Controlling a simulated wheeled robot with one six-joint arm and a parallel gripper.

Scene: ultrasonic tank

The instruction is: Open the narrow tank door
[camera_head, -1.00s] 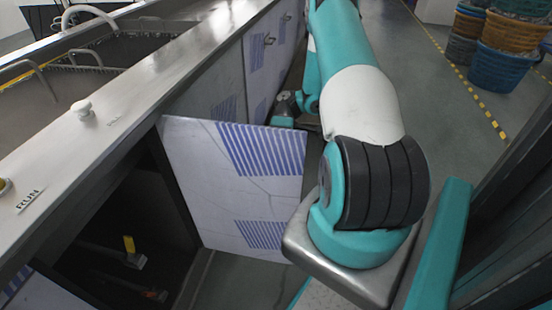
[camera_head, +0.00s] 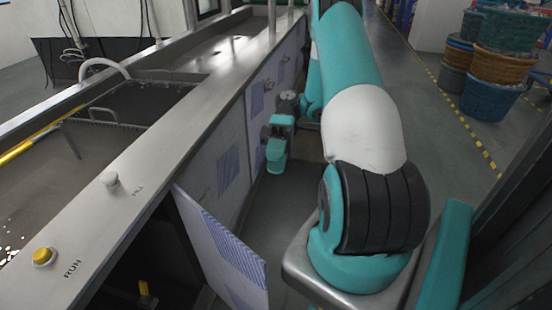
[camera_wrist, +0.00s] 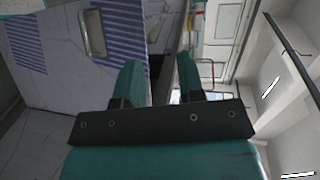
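The steel tank front carries several pale doors with blue-striped film. One door (camera_head: 225,252) near me stands swung out from a dark opening. Farther along, pale doors (camera_head: 228,165) look shut, and a small handle (camera_head: 268,85) shows on one. Which door is the narrow one I cannot tell. In the wrist view a striped door (camera_wrist: 110,70) with a metal handle (camera_wrist: 93,33) lies to the left of my fingers. My gripper (camera_wrist: 158,72) is open and empty, apart from that handle. In the head view my gripper (camera_head: 276,153) is beside the farther doors.
The tank's steel rim (camera_head: 150,150) has a yellow button (camera_head: 43,257) and a knob (camera_head: 110,180). A yellow-topped item (camera_head: 144,289) is inside the dark opening. Stacked baskets (camera_head: 490,85) stand at the far right. Floor between the doors and my arm is clear.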

